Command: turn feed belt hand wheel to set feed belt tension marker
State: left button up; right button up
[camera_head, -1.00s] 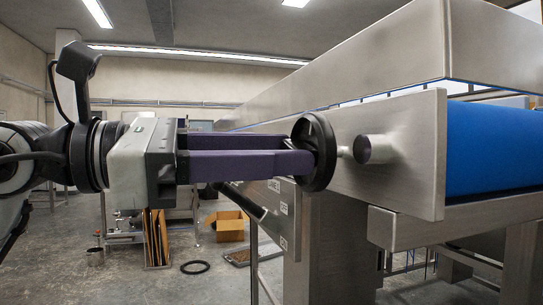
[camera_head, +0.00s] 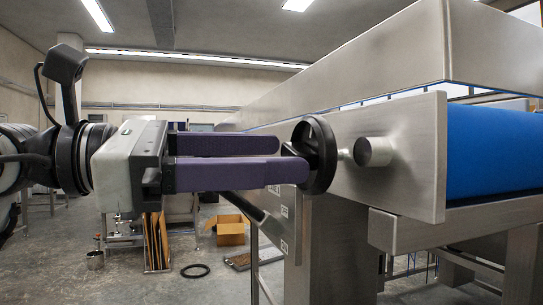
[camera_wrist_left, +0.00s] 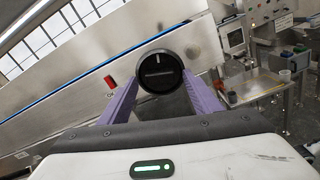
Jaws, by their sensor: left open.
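The feed belt hand wheel (camera_head: 319,130) is a black round wheel on a short metal shaft at the end plate of the conveyor. In the left wrist view, its face (camera_wrist_left: 160,73) shows a white line at the top and a slot-like bar across the middle. My left gripper (camera_head: 292,157) has two purple fingers, open and level. Their tips reach the wheel's rim, and in the wrist view the wheel sits between them; contact cannot be told. A tension marker is not clearly identifiable. My right gripper is not in view.
The steel end plate (camera_head: 415,150) and blue belt (camera_head: 490,147) are right of the wheel. A small red part (camera_wrist_left: 109,82) shows left of the wheel in the wrist view. A cardboard box (camera_head: 230,228) and black ring (camera_head: 195,270) lie on the floor behind.

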pick_arm(q)
jog(key=b+v, duration=0.1)
jog(key=v, duration=0.8)
